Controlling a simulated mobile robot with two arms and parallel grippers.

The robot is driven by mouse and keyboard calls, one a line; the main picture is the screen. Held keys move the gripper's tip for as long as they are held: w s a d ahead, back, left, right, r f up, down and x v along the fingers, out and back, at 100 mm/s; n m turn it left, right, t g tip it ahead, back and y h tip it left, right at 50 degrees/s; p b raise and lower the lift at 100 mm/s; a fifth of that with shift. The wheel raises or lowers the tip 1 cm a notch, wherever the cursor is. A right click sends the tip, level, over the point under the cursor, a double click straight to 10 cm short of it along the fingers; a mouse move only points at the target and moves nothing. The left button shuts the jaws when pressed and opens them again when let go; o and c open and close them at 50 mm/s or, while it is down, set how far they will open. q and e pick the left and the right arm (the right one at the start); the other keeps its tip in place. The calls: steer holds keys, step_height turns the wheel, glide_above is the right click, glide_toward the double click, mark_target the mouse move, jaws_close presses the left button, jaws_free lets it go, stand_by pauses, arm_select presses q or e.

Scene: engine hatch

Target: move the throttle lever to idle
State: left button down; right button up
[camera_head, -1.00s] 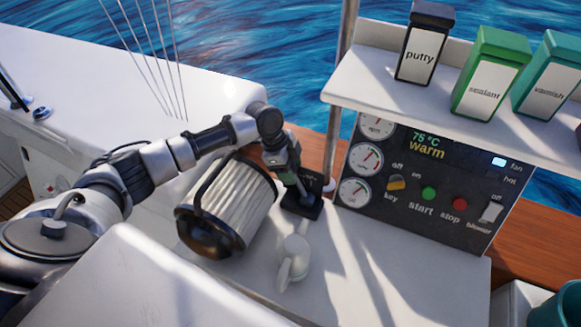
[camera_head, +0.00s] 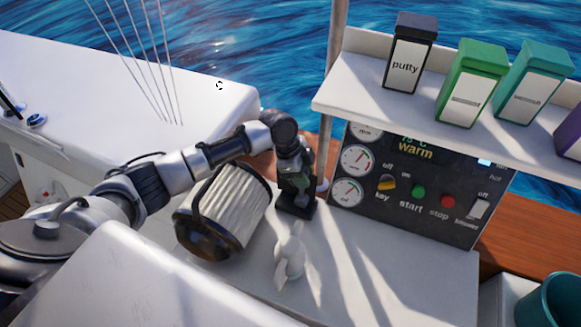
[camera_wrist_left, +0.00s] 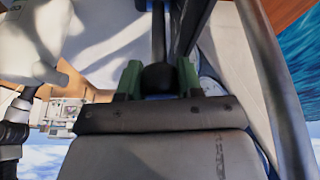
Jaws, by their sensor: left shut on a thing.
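The throttle lever is a dark rod on a black base (camera_head: 297,209) on the white counter, left of the gauge panel. In the head view my left gripper (camera_head: 296,185) is over the base and hides most of the lever. In the left wrist view the black lever (camera_wrist_left: 158,40) ends in a round knob between the green fingertips of my left gripper (camera_wrist_left: 158,80), which is shut on it. Markings for idle are not legible. My right gripper is not in view.
A ribbed white filter canister (camera_head: 230,208) lies close to the left of the lever, below my forearm. A small white fitting (camera_head: 290,255) stands in front. The panel (camera_head: 415,215) with gauges and switches is to the right, under a shelf (camera_head: 350,95) of containers.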

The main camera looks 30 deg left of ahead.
arm_select(q)
steer(key=shift+d, duration=0.3)
steer(key=c, duration=0.7)
jaws_free()
steer(key=shift+c, duration=0.2)
steer(key=shift+a+r, duration=0.1)
steer(key=shift+a, duration=0.05)
steer(key=shift+a+r, duration=0.15)
steer(key=shift+r, duration=0.1)
steer(key=b+v, duration=0.2)
steer(key=v, duration=0.8)
steer(key=shift+d, duration=0.2)
